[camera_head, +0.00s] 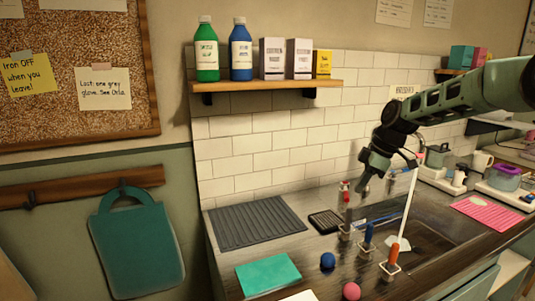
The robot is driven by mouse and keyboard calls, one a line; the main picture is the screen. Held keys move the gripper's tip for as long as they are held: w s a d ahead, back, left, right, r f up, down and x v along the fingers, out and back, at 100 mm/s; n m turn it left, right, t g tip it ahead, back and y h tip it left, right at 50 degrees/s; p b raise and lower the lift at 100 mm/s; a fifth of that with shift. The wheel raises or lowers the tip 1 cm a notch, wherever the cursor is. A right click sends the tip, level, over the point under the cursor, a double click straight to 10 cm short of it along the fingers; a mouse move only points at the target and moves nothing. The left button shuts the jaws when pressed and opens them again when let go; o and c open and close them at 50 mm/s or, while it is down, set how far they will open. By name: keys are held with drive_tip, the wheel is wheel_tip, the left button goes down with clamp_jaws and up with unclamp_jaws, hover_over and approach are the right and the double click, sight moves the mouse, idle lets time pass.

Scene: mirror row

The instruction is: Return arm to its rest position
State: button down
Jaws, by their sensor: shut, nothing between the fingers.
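My gripper (364,184) hangs over the counter at the right of middle, its fingers pointing down. The fingers look closed, with nothing visible between them. My arm reaches in from the upper right edge. Below the gripper is the dark counter (305,255) with small upright holders. One holder carries a blue-handled item (368,235) and another an orange-handled item (393,252). A white-stemmed tool (408,210) stands tilted just right of the gripper. I cannot tell how far apart they are in depth.
A wooden shelf (260,87) with bottles and boxes juts from the wall. A ribbed grey mat (256,221), a teal cloth (268,274), a blue ball (328,261) and a pink ball (351,291) lie on the counter. A pink mat (487,214) lies at right.

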drive_tip(key=s+a+r+m+g+h, duration=0.1)
drive_tip(key=s+a, duration=0.7)
drive_tip(key=s, duration=0.2)
drive_tip(key=s+a+r+m, duration=0.1)
drive_tip(key=s+a+r, duration=0.1)
drive_tip(key=s+a, duration=0.65)
drive_tip(key=s+d+f+m+h, duration=0.1)
drive_tip(key=s+d+m, duration=0.1)
drive_tip(key=s, duration=1.1)
drive_tip(key=s+d+f+m+h, duration=0.1)
drive_tip(key=s+d+f+m, duration=0.1)
drive_tip(key=s, duration=1.1)
drive_tip(key=shift+d+f+m, duration=0.2)
drive_tip(key=shift+f+m, duration=0.05)
drive_tip(key=shift+m, duration=0.25)
